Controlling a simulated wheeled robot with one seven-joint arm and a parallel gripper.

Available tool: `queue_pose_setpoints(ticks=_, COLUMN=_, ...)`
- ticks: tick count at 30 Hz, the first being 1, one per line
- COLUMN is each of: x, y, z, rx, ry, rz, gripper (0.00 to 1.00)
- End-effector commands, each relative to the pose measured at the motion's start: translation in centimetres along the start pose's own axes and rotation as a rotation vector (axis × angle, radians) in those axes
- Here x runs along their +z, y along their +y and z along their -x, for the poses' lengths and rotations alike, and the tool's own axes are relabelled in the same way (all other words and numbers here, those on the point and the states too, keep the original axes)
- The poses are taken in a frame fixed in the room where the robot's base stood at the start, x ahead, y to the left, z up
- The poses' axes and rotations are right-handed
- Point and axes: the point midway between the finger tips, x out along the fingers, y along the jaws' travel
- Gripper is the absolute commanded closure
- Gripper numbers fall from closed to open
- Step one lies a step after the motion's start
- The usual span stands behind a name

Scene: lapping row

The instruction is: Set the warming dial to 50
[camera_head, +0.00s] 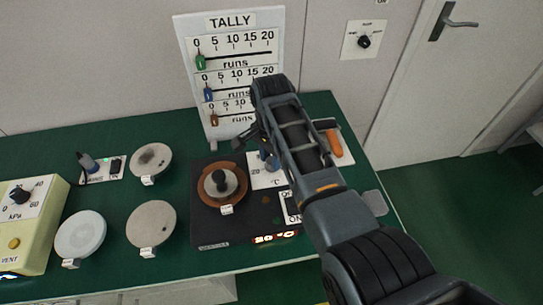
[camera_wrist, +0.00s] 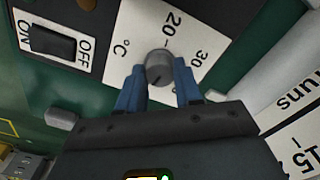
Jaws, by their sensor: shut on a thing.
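The warming dial is a round grey knob (camera_wrist: 158,66) on a white plate marked 20, 30 and °C in the wrist view. A thin dark line shows on the knob's face; which mark it lines up with I cannot tell. My gripper (camera_wrist: 160,85) is shut on the knob, with one blue finger on each side. In the head view my gripper (camera_head: 268,160) is over the dial's white plate (camera_head: 262,180), and the arm hides much of it. The lit display (camera_head: 275,238) on the black warming unit (camera_head: 208,234) seems to read 20 °C.
An ON/OFF rocker switch (camera_wrist: 52,42) is beside the dial, also in the head view (camera_head: 290,207). A copper-coloured disc (camera_head: 235,190) with a black knob sits left of the dial. The TALLY board (camera_head: 230,22) stands behind. An orange-handled thing (camera_head: 334,143) lies right of the arm.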

Motion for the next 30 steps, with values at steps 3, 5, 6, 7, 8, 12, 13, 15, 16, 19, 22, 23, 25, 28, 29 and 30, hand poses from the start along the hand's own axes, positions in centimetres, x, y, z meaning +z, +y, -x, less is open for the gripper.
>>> queue_pose_setpoints(ticks=3, x=-0.1, y=-0.1, z=0.2, rx=-0.003, ry=0.002, rz=-0.002, gripper=0.96)
queue_pose_setpoints(ticks=5, x=-0.1, y=-0.1, z=0.2, rx=-0.003, ry=0.002, rz=-0.002, gripper=0.96)
queue_pose_setpoints(ticks=6, x=-0.1, y=-0.1, z=0.2, rx=-0.003, ry=0.001, rz=-0.002, gripper=0.96)
queue_pose_setpoints(ticks=7, x=-0.1, y=-0.1, z=0.2, rx=-0.003, ry=0.001, rz=-0.002, gripper=0.96)
queue_pose_setpoints(ticks=8, x=-0.1, y=-0.1, z=0.2, rx=-0.003, ry=0.001, rz=-0.002, gripper=0.96)
queue_pose_setpoints(ticks=12, x=-0.1, y=-0.1, z=0.1, rx=-0.003, ry=0.001, rz=-0.001, gripper=0.53)
queue_pose_setpoints(ticks=13, x=-0.1, y=-0.1, z=0.1, rx=-0.003, ry=0.001, rz=-0.001, gripper=0.5)
queue_pose_setpoints(ticks=15, x=-0.1, y=-0.1, z=0.1, rx=-0.002, ry=0.001, rz=-0.001, gripper=0.44)
queue_pose_setpoints(ticks=16, x=-0.1, y=-0.1, z=0.1, rx=-0.002, ry=0.0, rz=-0.001, gripper=0.41)
queue_pose_setpoints(ticks=19, x=0.0, y=0.0, z=0.1, rx=-0.001, ry=0.0, rz=-0.001, gripper=0.4)
queue_pose_setpoints(ticks=22, x=0.0, y=0.0, z=0.1, rx=-0.001, ry=0.0, rz=-0.001, gripper=0.4)
queue_pose_setpoints(ticks=23, x=0.0, y=0.0, z=0.1, rx=-0.001, ry=0.0, rz=0.0, gripper=0.4)
queue_pose_setpoints(ticks=25, x=0.0, y=0.0, z=0.3, rx=-0.001, ry=0.0, rz=0.0, gripper=0.4)
queue_pose_setpoints(ticks=28, x=-0.1, y=-0.1, z=1.3, rx=-0.004, ry=0.001, rz=0.0, gripper=0.4)
queue_pose_setpoints(ticks=29, x=-0.1, y=-0.1, z=1.7, rx=-0.004, ry=0.001, rz=0.0, gripper=0.4)
queue_pose_setpoints(ticks=30, x=-0.1, y=-0.1, z=2.3, rx=-0.005, ry=0.002, rz=0.0, gripper=0.4)
